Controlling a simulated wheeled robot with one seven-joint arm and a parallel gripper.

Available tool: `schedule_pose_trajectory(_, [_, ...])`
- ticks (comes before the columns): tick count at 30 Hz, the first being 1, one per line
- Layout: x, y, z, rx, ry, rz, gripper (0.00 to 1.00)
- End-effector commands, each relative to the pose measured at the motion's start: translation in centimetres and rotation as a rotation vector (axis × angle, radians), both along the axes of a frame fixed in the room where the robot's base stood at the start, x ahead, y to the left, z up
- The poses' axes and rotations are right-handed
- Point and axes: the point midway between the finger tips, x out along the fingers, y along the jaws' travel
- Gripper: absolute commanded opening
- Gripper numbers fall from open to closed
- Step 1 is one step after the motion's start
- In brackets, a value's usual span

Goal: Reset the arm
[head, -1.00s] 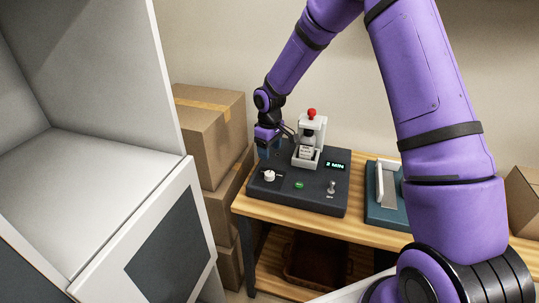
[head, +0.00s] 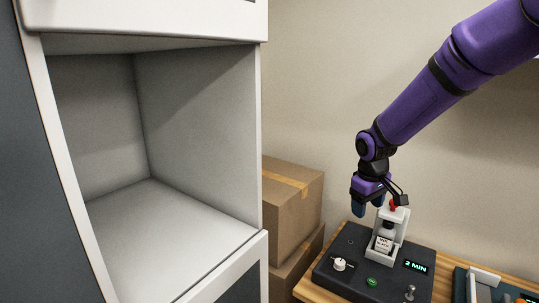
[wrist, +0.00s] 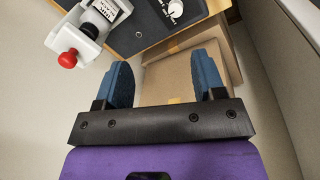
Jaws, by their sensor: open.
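My gripper (head: 367,205) hangs at the end of my purple arm, above the back left part of the dark press machine (head: 345,283). In the wrist view my gripper (wrist: 160,85) shows two blue fingers spread wide with nothing between them. The machine has a white press stand with a red knob (head: 393,206), and a small labelled dark bottle or canister (head: 384,243) sits in the stand. The stand and red knob (wrist: 67,59) also show at the upper left of the wrist view, apart from the fingers. The display (head: 415,267) reads 2 MIN.
A white dial (head: 339,264), a green button (head: 372,282) and a toggle switch (head: 409,292) are on the machine's top. Stacked cardboard boxes (head: 290,205) stand left of the wooden table (head: 308,292). A large white open-fronted cabinet (head: 195,140) fills the left.

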Motion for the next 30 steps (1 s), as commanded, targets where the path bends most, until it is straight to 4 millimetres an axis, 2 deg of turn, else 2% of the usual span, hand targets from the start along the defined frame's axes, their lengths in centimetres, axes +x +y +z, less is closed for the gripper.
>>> schedule_pose_trajectory(1, [-1.0, -0.3, 1.8, -0.005, -0.021, -0.018, 0.63])
schedule_pose_trajectory(6, [-4.7, -1.1, 6.4, -0.01, -0.072, -0.086, 0.63])
schedule_pose_trajectory(15, [-12.1, -2.4, 12.7, 0.011, -0.161, -0.207, 0.63])
schedule_pose_trajectory(24, [-20.1, -3.3, 16.6, 0.07, -0.249, -0.323, 0.63])
schedule_pose_trajectory(30, [-25.4, -3.7, 17.8, 0.131, -0.303, -0.393, 0.63])
